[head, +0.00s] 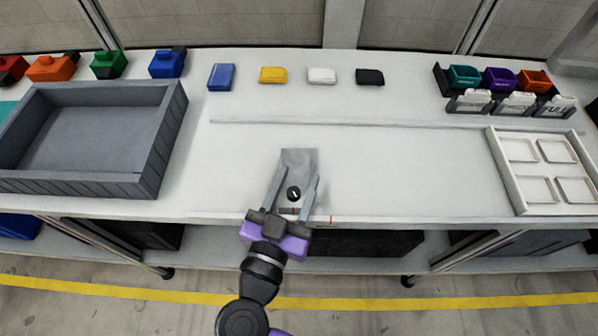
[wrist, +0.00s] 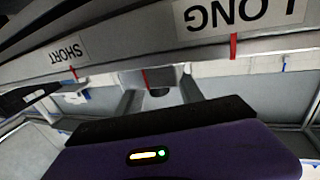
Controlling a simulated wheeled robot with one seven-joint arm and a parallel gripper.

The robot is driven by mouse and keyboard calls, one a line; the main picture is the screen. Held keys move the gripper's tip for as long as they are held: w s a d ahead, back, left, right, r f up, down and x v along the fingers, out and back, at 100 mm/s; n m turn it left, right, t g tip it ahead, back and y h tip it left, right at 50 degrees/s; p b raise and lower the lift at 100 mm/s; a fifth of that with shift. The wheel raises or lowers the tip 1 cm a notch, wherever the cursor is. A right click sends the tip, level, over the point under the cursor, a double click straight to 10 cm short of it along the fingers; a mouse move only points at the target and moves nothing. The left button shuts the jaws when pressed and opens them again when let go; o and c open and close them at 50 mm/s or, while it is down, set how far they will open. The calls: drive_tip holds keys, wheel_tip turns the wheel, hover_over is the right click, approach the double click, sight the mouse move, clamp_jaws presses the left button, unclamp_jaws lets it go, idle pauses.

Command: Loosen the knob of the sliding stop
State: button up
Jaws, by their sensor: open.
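The sliding stop (head: 300,158) is a grey block near the front edge of the white bench. A small black knob (head: 293,194) with a light pointer mark shows at its near end. My gripper (head: 297,173) is open, with one finger on each side of the knob in the head view. I cannot tell whether the fingers touch it. The lower part of the stop is hidden behind my gripper.
Upside-down labels SHORT (wrist: 68,53) and LONG (wrist: 240,14) show with red marks in the wrist view. A grey tray (head: 165,150) stands left and a white compartment tray (head: 505,175) right. Coloured blocks line the back. A thin rail (head: 400,124) crosses the bench.

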drive_tip(key=shift+w+d, duration=0.25)
drive_tip(key=shift+w, duration=0.45)
clamp_jaws()
